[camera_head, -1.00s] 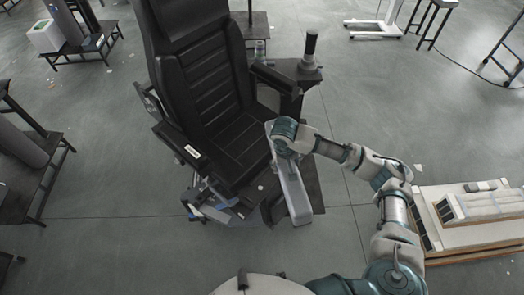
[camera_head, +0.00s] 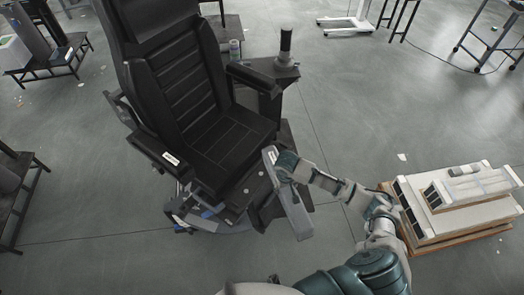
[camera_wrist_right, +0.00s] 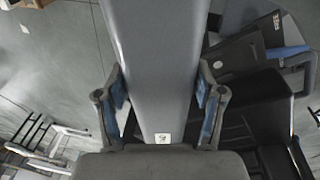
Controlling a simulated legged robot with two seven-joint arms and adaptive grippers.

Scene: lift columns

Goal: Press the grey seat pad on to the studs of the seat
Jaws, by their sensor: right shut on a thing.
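The grey seat pad (camera_head: 294,212) is a long flat slab, tilted in the head view just in front of the black seat (camera_head: 235,140). My right gripper (camera_head: 283,168) is shut on it near its upper end. In the right wrist view the pad (camera_wrist_right: 160,50) runs up between both fingers of the gripper (camera_wrist_right: 163,95), which touch or nearly touch its sides. The pad looks apart from the seat cushion. I cannot make out the studs. My left gripper is not in view.
The seat has armrests (camera_head: 160,155) and a dark side console with a joystick (camera_head: 286,45). A pallet with pale boxed panels (camera_head: 465,205) lies at the right. Dark benches (camera_head: 45,60) stand at the left. Open grey floor lies between.

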